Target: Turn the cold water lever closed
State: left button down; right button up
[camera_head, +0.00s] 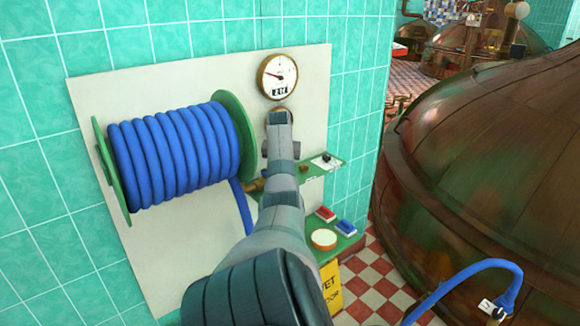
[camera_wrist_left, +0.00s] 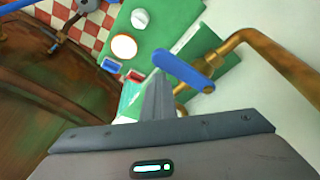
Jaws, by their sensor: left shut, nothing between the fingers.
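The blue lever (camera_wrist_left: 183,70) sits on a brass valve on a brass pipe (camera_wrist_left: 272,58), in the left wrist view. It lies roughly crosswise to the pipe section under it. My left gripper (camera_wrist_left: 158,82) is shut and empty, its fingertips close to the lever's free end; I cannot tell whether they touch. In the head view my left gripper (camera_head: 279,118) reaches up in front of the wall panel, and my arm hides the lever there.
A blue hose reel (camera_head: 175,150) and a round gauge (camera_head: 278,76) are on the white panel (camera_head: 100,90). Green shelves (camera_head: 348,243) hold red and blue brushes and a round pale item (camera_head: 323,239). A large copper kettle (camera_head: 490,150) stands at the right.

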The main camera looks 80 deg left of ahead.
pick_arm(q)
jog(key=shift+d+f, duration=0.25)
jog(key=shift+f, duration=0.1)
jog(key=p+v, duration=0.2)
jog(key=v, duration=1.6)
jog(key=shift+w+a+r+p, duration=0.15)
jog(key=shift+w+a+p, duration=0.05)
jog(key=shift+a+p, duration=0.15)
dwell(0.3)
